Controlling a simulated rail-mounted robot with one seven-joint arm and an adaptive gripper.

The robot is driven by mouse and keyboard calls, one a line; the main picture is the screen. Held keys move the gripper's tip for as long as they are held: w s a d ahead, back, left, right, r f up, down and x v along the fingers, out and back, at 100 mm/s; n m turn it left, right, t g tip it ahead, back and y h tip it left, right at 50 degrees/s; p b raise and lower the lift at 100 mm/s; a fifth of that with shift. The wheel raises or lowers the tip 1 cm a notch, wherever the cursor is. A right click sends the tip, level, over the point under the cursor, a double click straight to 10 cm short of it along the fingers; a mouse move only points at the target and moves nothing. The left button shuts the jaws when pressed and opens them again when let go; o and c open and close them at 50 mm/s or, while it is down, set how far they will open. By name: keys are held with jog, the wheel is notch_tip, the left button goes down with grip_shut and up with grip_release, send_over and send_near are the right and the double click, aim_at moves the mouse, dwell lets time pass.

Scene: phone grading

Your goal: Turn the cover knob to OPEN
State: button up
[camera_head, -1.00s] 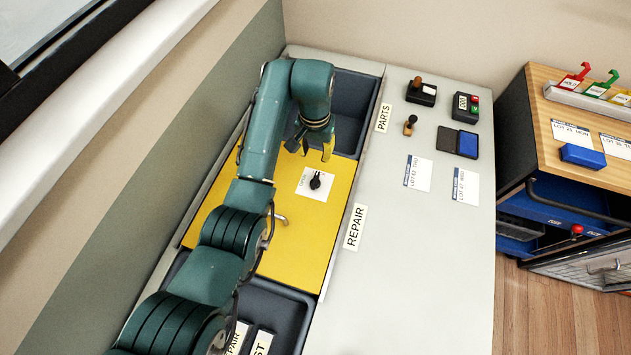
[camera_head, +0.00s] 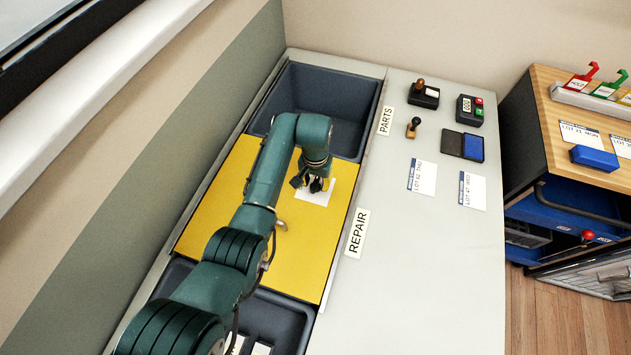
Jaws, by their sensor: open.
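The yellow cover (camera_head: 300,255) lies over the middle bin, with a white label plate (camera_head: 326,193) on it. The black cover knob stands on that plate but is now mostly hidden by my gripper, so its pointing direction cannot be read. My gripper (camera_head: 314,187) points down over the plate, open, with its dark fingers at or around the knob. I cannot tell whether the fingers touch it. A metal handle (camera_head: 281,225) shows on the cover beside my arm.
The dark PARTS bin (camera_head: 333,92) is open behind the cover; another dark bin (camera_head: 291,318) is in front. Stamps (camera_head: 413,128), an ink pad (camera_head: 463,145) and lot cards (camera_head: 422,177) lie on the grey counter to the right. The counter's front part is clear.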

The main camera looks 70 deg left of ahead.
grip_shut()
jog(key=shift+n, duration=0.3)
jog(key=n+p, duration=0.2)
jog(key=shift+n, duration=0.3)
jog(key=n+p, duration=0.1)
jog(key=n, duration=0.9)
jog(key=shift+f+p, duration=0.1)
jog(key=shift+p, duration=0.25)
jog(key=n, duration=0.4)
jog(key=shift+n, duration=0.3)
